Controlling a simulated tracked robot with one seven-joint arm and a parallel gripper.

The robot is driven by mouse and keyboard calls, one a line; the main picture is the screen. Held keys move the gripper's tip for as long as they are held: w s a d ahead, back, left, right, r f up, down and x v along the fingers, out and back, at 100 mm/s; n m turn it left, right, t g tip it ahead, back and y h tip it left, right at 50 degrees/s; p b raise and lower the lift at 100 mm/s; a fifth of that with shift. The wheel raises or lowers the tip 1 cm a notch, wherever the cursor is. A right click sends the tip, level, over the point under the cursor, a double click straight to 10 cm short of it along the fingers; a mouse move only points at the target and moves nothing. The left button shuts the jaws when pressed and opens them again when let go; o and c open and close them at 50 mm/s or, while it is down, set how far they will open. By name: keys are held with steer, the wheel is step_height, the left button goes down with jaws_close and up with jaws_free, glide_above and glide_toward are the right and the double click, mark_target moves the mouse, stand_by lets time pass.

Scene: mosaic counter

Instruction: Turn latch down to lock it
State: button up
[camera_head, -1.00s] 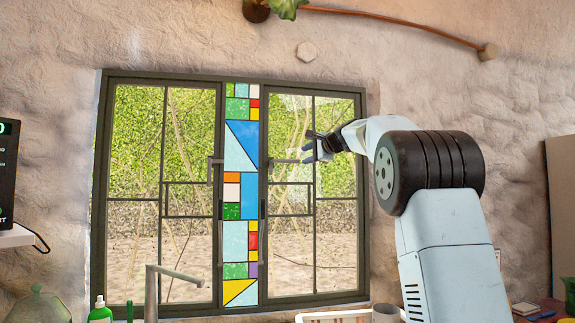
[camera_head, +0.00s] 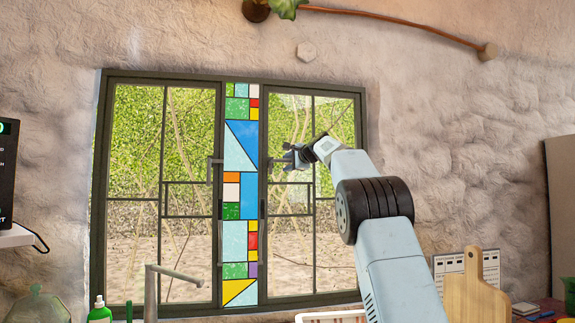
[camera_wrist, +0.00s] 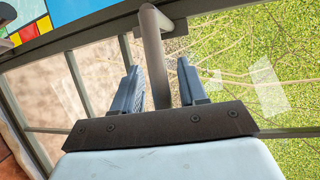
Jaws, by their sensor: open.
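The latch (camera_wrist: 153,55) is a grey bar handle on the inner edge of the right window pane. In the wrist view its bar runs between my two fingers, with clear gaps on both sides. My gripper (camera_wrist: 158,66) is open around it, not closed on it. In the head view my gripper (camera_head: 290,158) is at the right pane's inner frame, mostly hiding the latch, which sticks out sideways from the frame. The right window (camera_head: 331,232) looks shut. Another handle (camera_head: 214,161) is on the left window.
A stained-glass strip (camera_head: 241,190) divides the two windows. Below are a faucet (camera_head: 152,285), a green bottle (camera_head: 100,312) and a wooden cutting board (camera_head: 475,290). The space in front of the right window is otherwise clear.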

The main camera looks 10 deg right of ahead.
steer(key=shift+w, duration=0.2)
jaws_close()
stand_by(0.4)
steer(key=shift+f, duration=0.1)
